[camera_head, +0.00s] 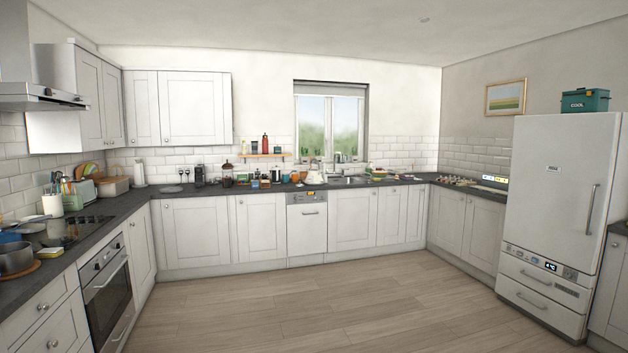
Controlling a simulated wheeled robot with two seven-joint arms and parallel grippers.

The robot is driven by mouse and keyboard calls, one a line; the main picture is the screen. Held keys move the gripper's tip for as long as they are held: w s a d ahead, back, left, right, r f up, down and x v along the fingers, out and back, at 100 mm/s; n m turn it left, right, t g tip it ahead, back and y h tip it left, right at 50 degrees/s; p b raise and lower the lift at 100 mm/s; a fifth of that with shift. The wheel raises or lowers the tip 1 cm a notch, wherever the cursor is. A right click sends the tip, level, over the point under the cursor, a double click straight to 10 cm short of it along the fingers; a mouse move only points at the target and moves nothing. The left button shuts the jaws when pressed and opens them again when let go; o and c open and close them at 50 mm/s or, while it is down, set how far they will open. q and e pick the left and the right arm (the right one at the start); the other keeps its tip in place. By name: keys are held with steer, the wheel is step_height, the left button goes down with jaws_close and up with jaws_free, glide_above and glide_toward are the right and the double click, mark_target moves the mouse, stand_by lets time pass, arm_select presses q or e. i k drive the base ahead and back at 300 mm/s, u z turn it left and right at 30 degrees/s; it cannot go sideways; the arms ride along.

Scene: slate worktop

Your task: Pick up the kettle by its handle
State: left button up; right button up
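A small pale vessel (315,173), which looks like the kettle, stands on the slate worktop (400,180) along the back wall. It is just left of the sink, below the window. It is far off and small, so I cannot make out its handle clearly. Neither of my grippers shows in the head view.
Jars, bottles and other small items crowd the worktop left of the vessel. The sink (349,180) is to its right. A hob (75,230) and oven (105,292) are at left, a white fridge (552,190) at right. The wooden floor (320,300) is clear.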

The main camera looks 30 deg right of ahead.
mark_target(313, 178)
steer(key=z, duration=0.2)
steer(key=i, duration=3)
steer(key=z, duration=0.45)
steer(key=i, duration=2.3)
steer(key=z, duration=0.25)
steer(key=i, duration=2.3)
steer(key=z, duration=0.05)
